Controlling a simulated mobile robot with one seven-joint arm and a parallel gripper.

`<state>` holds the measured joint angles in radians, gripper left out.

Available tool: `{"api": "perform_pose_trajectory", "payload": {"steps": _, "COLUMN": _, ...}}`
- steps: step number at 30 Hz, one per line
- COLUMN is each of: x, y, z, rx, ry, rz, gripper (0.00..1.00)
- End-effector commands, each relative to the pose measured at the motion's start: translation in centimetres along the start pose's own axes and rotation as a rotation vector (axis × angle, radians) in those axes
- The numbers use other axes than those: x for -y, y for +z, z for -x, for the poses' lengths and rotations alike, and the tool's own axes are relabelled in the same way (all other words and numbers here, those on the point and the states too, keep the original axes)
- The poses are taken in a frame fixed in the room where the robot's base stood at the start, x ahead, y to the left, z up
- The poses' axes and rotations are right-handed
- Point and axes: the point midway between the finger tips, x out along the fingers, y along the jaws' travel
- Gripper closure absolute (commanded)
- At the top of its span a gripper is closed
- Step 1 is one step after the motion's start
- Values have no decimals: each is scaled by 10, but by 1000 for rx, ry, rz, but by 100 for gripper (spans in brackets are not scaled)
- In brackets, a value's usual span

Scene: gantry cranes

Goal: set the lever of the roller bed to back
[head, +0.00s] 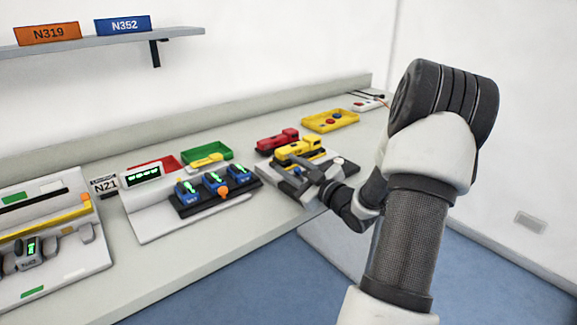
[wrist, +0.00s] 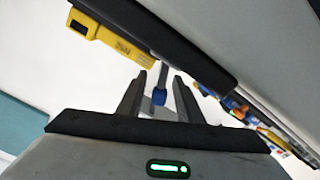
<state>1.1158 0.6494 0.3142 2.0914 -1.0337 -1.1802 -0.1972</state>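A station with a grey base (head: 292,190) stands on the bench at the middle right, with a red vehicle-like block (head: 277,140) and a yellow one (head: 300,147) on it. I take it for the roller bed, but no label is readable. My gripper (head: 300,166) is low over this station, in front of the yellow block. In the wrist view, my gripper (wrist: 161,97) has its two fingers apart. A small blue-tipped grey stem (wrist: 159,97), perhaps the lever, shows between them. I cannot tell whether the fingers touch it. The yellow block (wrist: 110,38) shows at the upper left.
A panel with several blue units (head: 214,183) and green displays is to the left. A green tray (head: 207,151) and a yellow tray (head: 331,120) stand at the back. A shelf (head: 110,37) with two signs hangs on the wall. Blue floor lies in front.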

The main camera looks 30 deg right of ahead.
Motion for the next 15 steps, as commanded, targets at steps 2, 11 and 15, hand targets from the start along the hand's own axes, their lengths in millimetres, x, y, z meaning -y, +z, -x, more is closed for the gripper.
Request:
{"api": "perform_pose_trajectory", "payload": {"steps": 2, "x": -2, "y": -1, "z": 13, "rx": 2, "ry": 3, "rz": 0, "gripper": 67}}
{"api": "perform_pose_trajectory", "payload": {"steps": 11, "x": -2, "y": -2, "z": 86, "rx": 3, "ry": 5, "rz": -2, "gripper": 67}}
{"api": "perform_pose_trajectory", "payload": {"steps": 15, "x": -2, "y": -1, "z": 119, "rx": 4, "ry": 4, "rz": -1, "gripper": 67}}
